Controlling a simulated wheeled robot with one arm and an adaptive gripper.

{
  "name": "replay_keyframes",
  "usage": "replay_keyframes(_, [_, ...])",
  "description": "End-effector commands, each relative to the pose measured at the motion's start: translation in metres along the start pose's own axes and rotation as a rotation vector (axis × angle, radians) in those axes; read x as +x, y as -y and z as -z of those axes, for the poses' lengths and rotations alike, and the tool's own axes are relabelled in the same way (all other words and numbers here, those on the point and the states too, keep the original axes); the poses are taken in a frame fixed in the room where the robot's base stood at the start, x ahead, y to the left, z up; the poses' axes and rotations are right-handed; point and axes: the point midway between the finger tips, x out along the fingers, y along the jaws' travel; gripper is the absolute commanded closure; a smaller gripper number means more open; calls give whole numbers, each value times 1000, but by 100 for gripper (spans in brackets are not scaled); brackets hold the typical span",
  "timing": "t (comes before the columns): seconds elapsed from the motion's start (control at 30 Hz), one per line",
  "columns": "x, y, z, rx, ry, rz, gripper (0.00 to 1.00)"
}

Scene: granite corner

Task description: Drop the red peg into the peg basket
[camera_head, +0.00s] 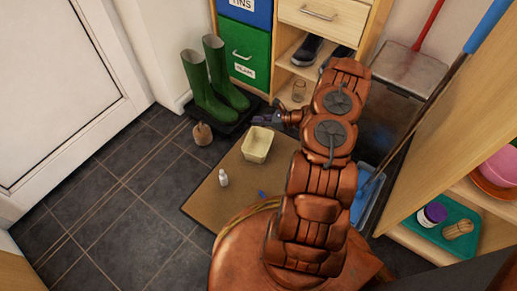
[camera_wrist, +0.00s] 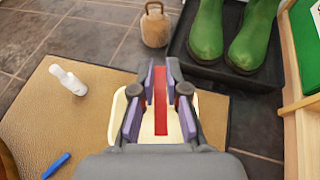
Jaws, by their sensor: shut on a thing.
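The red peg (camera_wrist: 160,108) is held upright in the picture between the fingers of my gripper (camera_wrist: 160,92), seen in the wrist view. The gripper is shut on it. The peg basket, a cream open tub (camera_wrist: 206,128), lies beneath the gripper in the wrist view, partly hidden by the fingers. In the head view the basket (camera_head: 258,146) stands on a tan mat, and my gripper (camera_head: 268,117) is just behind and above it in the picture. The peg cannot be made out in the head view.
A tan mat (camera_head: 222,197) bears a white bottle (camera_head: 223,178) and a blue peg-like piece (camera_head: 261,194). Green boots (camera_head: 212,82) stand on a dark tray behind. A brown weight-like object (camera_head: 202,133) is at left. A shelf unit (camera_head: 328,22) stands behind. Dark floor tiles at left are clear.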

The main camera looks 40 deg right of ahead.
Motion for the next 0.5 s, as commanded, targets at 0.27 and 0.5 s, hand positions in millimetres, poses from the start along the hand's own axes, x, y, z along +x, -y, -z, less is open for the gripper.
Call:
replay_keyframes(0.27, [12, 0, 30, 1, 0, 1, 99])
replay_keyframes(0.5, [19, 0, 45, 2, 0, 0, 99])
